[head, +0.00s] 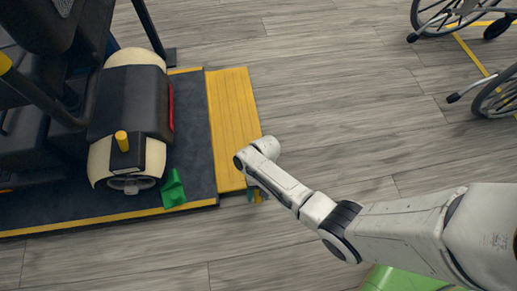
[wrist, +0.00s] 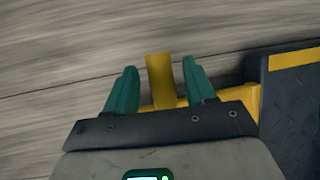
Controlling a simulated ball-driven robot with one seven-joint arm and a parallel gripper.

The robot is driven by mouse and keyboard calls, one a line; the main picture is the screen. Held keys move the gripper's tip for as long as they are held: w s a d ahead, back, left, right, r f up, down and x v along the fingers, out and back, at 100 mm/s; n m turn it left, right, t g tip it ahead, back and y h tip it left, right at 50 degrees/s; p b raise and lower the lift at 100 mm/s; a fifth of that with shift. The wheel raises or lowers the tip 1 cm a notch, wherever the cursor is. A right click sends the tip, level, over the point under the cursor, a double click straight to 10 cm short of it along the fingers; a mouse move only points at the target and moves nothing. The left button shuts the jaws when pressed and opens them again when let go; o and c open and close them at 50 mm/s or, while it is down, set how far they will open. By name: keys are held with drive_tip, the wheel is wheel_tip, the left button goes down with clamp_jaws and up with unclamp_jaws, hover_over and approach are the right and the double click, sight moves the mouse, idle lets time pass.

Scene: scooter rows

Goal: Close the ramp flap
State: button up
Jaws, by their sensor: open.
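The ramp flap (head: 232,115) is a long yellow ribbed panel, folded out low beside the right edge of the dark platform (head: 193,160). My gripper (head: 257,196) is at the flap's near right corner, mostly hidden by my wrist in the head view. In the wrist view, the two teal fingers of my gripper (wrist: 159,66) are apart. A yellow bar (wrist: 160,85) stands between them, with visible gaps on both sides; it seems to belong to the flap. Whether either finger touches it lower down is hidden.
A scooter (head: 130,110) stands on the platform, with a green wedge (head: 173,188) near its wheel. Wheelchairs (head: 495,95) stand at the upper right by a yellow floor line. The wooden floor (head: 335,90) right of the flap is clear. A green surface (head: 400,280) is at the bottom.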

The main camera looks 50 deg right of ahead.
drive_tip(key=shift+c, duration=0.2)
clamp_jaws()
idle(0.4)
